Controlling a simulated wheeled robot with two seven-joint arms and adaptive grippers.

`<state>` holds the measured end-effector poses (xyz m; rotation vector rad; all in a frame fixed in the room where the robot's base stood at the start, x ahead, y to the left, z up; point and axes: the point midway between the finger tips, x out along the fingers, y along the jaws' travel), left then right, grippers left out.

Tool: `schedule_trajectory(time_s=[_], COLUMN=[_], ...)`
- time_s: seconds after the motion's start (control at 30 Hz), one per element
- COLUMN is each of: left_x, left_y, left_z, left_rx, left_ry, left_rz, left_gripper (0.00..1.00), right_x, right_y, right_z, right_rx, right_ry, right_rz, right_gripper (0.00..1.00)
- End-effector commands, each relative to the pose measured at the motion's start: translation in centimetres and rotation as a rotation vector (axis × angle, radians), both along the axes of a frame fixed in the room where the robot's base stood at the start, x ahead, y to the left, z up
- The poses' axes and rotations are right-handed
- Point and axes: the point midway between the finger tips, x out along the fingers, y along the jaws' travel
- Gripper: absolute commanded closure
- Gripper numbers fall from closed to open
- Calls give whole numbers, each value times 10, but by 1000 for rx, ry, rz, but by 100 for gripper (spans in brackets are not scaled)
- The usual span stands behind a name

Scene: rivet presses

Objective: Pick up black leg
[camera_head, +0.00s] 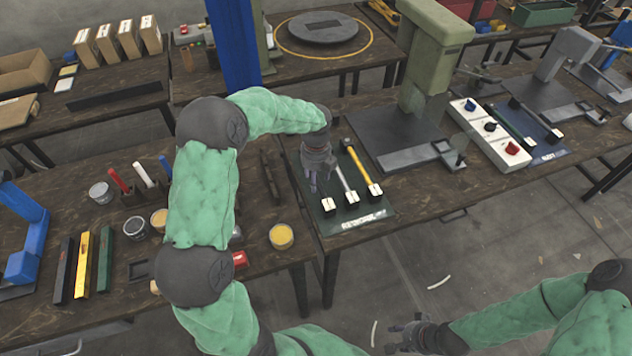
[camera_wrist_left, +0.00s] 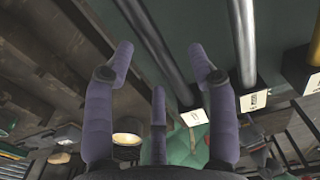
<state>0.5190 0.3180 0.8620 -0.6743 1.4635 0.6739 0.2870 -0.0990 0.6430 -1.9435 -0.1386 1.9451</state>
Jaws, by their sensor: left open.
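The black leg lies on a dark green mat (camera_head: 366,219) at the left of a row of three legs. Its white end block (camera_head: 328,205) shows in the head view, while my left gripper (camera_head: 318,186) covers much of its bar. In the left wrist view the dark bar (camera_wrist_left: 160,50) runs between the spread fingers of my left gripper (camera_wrist_left: 160,68), which is open and empty. A silver-white leg (camera_head: 346,184) and a yellow leg (camera_head: 362,172) lie to the right. My right gripper (camera_head: 398,337) is low, away from the table, with its fingers apart.
A green press (camera_head: 429,60) stands behind the mat to the right. A white switch panel (camera_head: 488,134) is further right. On the left table are black, yellow (camera_head: 82,262) and green bars, small cups and a yellow-topped can (camera_head: 281,236). Floor is open at the front right.

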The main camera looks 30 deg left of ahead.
Motion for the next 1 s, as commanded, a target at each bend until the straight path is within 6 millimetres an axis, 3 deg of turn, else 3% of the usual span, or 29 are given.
schedule_trajectory(time_s=[0.13, 0.4, 0.43, 0.63, 1.0], left_x=[1, 2, 2, 1, 2], left_y=[2, 2, 2, 2, 2], left_z=[-24, -27, -27, -27, -25], left_rx=[0, 1, 1, 0, 0], left_ry=[3, -1, -1, 0, 0], left_rz=[1, 1, 1, 1, 1], left_gripper=[43, 43, 46, 100, 100], right_x=[0, 0, 0, 0, 0], right_y=[0, 0, 0, 0, 0], right_z=[-12, -12, -12, -12, -11], right_rx=[0, 0, 0, 0, 0], right_ry=[0, 0, 0, 0, 0], right_rz=[0, 0, 0, 0, 0], right_gripper=[60, 60, 60, 60, 60])
